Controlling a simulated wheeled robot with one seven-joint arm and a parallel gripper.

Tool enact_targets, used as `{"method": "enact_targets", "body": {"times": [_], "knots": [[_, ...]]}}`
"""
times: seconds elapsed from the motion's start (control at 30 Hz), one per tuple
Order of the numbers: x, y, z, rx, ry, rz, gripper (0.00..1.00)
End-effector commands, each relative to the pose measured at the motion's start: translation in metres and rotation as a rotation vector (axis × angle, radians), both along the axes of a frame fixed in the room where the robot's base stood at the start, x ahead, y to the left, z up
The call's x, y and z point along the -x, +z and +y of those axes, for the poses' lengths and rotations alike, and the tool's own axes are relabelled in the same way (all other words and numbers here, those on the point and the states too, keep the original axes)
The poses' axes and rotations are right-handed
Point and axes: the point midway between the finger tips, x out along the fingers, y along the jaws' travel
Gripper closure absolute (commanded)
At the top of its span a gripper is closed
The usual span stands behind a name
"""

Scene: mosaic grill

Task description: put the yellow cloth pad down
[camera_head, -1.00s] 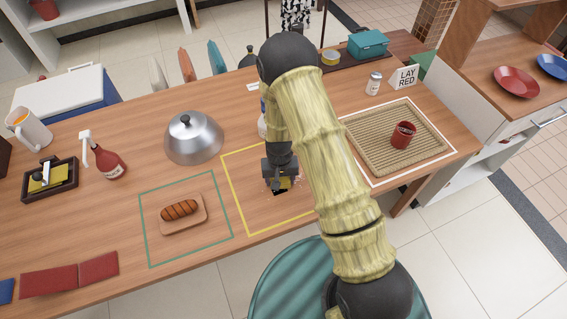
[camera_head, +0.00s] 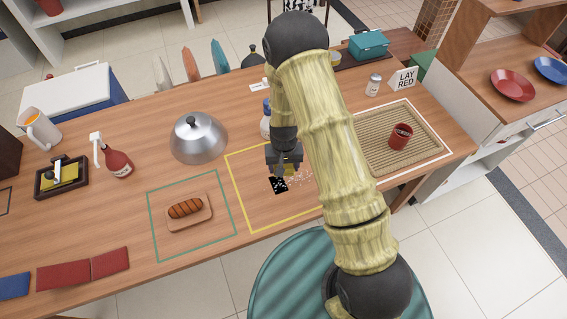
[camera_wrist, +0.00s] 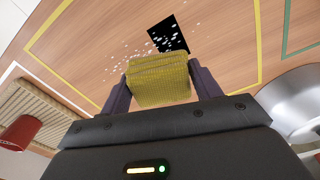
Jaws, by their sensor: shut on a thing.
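The yellow cloth pad (camera_wrist: 160,80) is a thick, ribbed block in the wrist view, held between the two fingers of my gripper (camera_wrist: 160,88). In the head view my gripper (camera_head: 285,168) points down over the yellow outlined area (camera_head: 237,193). The pad is mostly hidden there by the gripper. A black square (camera_head: 279,185) with white specks lies on the table just below the gripper; it also shows in the wrist view (camera_wrist: 168,36), apart from the pad. More white crumbs (camera_head: 301,180) lie scattered beside it.
A sausage board (camera_head: 188,212) sits in the green outline, with a metal dome (camera_head: 198,138) behind it. A woven mat (camera_head: 375,127) with a red cup (camera_head: 400,136) lies right. A black tray (camera_head: 42,190) with yellow inside stands left. A bottle (camera_head: 265,124) is behind my gripper.

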Motion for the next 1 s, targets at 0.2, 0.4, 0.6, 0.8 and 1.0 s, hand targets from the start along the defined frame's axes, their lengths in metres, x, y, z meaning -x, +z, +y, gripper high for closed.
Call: {"method": "enact_targets", "body": {"times": [0.2, 0.4, 0.6, 0.8, 1.0], "knots": [[0.000, 0.000, 0.000, 0.000, 0.000, 0.000, 0.66], [0.000, 0.000, 0.000, 0.000, 0.000, 0.000, 0.66], [-0.002, 0.000, -0.006, 0.000, -0.002, 0.000, 0.66], [-0.012, -0.001, -0.050, -0.001, -0.008, 0.001, 0.66], [-0.018, -0.001, -0.096, -0.001, -0.003, 0.001, 0.66]]}}
